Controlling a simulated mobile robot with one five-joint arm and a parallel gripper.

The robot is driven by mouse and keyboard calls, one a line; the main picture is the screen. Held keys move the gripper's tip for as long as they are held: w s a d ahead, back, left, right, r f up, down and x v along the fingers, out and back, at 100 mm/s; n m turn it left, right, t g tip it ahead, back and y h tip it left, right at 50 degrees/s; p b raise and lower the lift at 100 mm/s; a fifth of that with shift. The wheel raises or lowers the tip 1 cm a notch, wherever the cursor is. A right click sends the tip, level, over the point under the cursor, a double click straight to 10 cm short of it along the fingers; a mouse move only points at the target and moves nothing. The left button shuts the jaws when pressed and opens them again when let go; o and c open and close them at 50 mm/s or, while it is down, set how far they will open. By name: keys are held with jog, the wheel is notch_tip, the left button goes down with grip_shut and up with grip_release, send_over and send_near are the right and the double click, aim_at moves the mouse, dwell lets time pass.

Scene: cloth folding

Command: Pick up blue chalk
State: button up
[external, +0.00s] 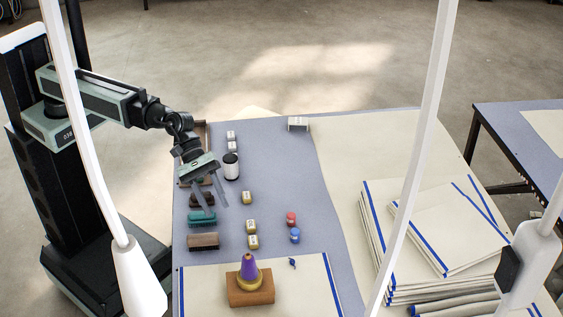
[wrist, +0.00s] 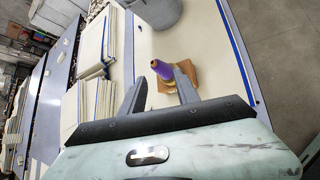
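The blue chalk (external: 294,236) is a small round blue piece on the grey-blue table, right of its middle in the external view. A similar red piece (external: 291,218) lies just behind it. My gripper (external: 211,206) hangs over the left part of the table, well to the left of the blue chalk and apart from it. Its two fingers are spread with nothing between them. The wrist view shows the open fingers too (wrist: 159,75), with a purple cone beyond them. I cannot make out the blue chalk in the wrist view.
The purple and yellow cone (external: 249,268) stands on a brown block at the front. Brushes, including a green one (external: 202,219), line the left edge. A white spool (external: 231,167) and several small tan blocks stand nearby. Folded cloths (external: 450,225) are stacked at the right.

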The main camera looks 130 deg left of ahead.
jog(key=w+a+f+n+t+y+b, duration=0.1)
jog(key=w+a+f+n+t+b, duration=0.3)
jog(key=a+f+n+b, duration=0.6)
jog(key=y+b, duration=0.2)
jog(key=b, duration=1.3)
send_near(295, 233)
jog(key=shift+w+a+f, duration=0.1)
jog(key=shift+w+f, duration=0.25)
jog(key=shift+f, duration=0.25)
jog(key=shift+w+f, duration=0.35)
jog(key=shift+f, duration=0.2)
jog(key=shift+s+a, duration=0.1)
jog(key=shift+a, duration=0.3)
jog(key=shift+b+x, duration=1.7)
jog(key=shift+x, duration=2.3)
jog(key=shift+s, duration=0.1)
grip_shut()
